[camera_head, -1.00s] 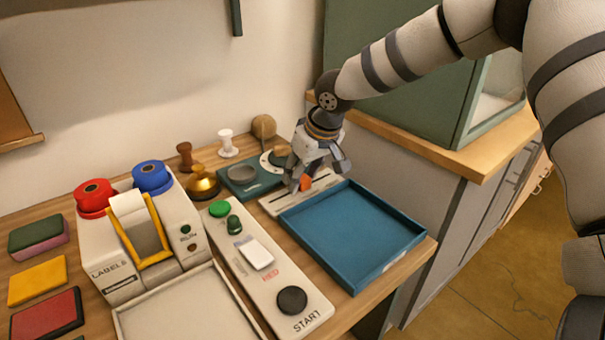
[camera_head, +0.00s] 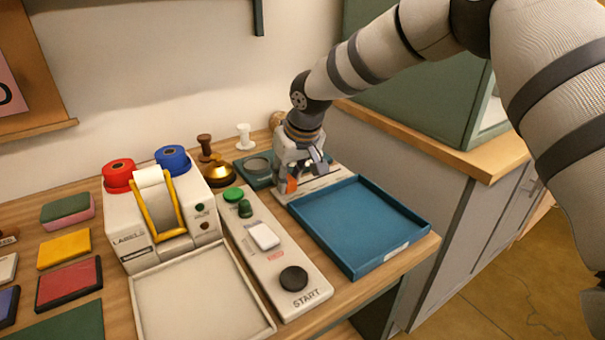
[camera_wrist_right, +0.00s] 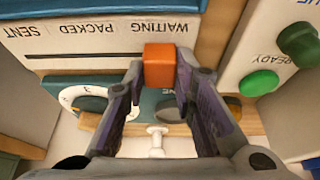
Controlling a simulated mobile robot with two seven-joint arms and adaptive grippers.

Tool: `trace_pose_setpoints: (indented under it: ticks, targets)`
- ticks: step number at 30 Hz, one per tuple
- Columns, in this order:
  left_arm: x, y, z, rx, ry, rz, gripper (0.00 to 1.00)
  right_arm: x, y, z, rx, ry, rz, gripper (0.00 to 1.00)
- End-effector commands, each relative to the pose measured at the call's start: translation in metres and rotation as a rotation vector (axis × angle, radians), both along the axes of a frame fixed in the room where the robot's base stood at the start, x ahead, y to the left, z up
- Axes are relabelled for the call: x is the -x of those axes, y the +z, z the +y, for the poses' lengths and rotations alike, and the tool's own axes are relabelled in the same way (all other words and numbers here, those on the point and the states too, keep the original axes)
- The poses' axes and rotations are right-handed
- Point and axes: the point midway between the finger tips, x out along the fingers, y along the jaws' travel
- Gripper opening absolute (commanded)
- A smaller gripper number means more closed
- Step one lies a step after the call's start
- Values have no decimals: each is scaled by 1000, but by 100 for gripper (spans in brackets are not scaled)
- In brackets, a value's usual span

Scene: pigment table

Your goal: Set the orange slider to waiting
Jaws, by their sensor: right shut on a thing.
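The orange slider (camera_head: 291,185) stands at the left end of its pale slider board (camera_head: 328,181) in the head view. My right gripper (camera_head: 302,178) reaches down over it and is shut on it. In the right wrist view the orange slider (camera_wrist_right: 160,65) sits between the two fingertips of my right gripper (camera_wrist_right: 161,72). There it is beside the upside-down word WAITING (camera_wrist_right: 166,27), at the right end of the slot. PACKED and SENT lie further left along the slot. My left gripper is out of view.
A blue tray (camera_head: 350,265) lies right in front of the slider board. A panel with START button (camera_head: 312,297) stands to the left, and a green dial board (camera_head: 250,178) is behind. A white spool-like piece (camera_wrist_right: 157,140) shows in the wrist view.

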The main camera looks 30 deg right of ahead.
Motion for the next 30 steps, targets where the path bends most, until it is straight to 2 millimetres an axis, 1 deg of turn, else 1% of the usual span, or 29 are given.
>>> trace_pose_setpoints:
  ticks: [1, 7, 8, 9, 10, 18, 20, 23, 27, 30]
  targets:
    - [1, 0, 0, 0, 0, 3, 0, 0, -1, 4, -6, 1, -1, 0]
    - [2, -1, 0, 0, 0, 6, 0, 0, -2, 4, -9, 2, 0, 0]
    - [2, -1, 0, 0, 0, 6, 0, 0, -2, 4, -9, 2, 0, 29]
    - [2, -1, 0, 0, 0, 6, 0, 0, -2, 5, -9, 2, 0, 38]
    - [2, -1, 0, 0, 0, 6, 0, 0, -2, 4, -9, 2, 0, 45]
    - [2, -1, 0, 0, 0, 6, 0, -1, -2, 3, -6, 1, -2, 45]
    - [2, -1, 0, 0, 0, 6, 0, 0, 2, 3, -6, 1, -3, 45]
    - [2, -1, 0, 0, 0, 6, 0, 6, 18, 2, -6, 2, -7, 45]
    - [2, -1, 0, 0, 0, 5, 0, 21, 55, 1, -6, 1, -7, 45]
    - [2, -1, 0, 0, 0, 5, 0, 31, 79, 1, -6, 2, -7, 45]
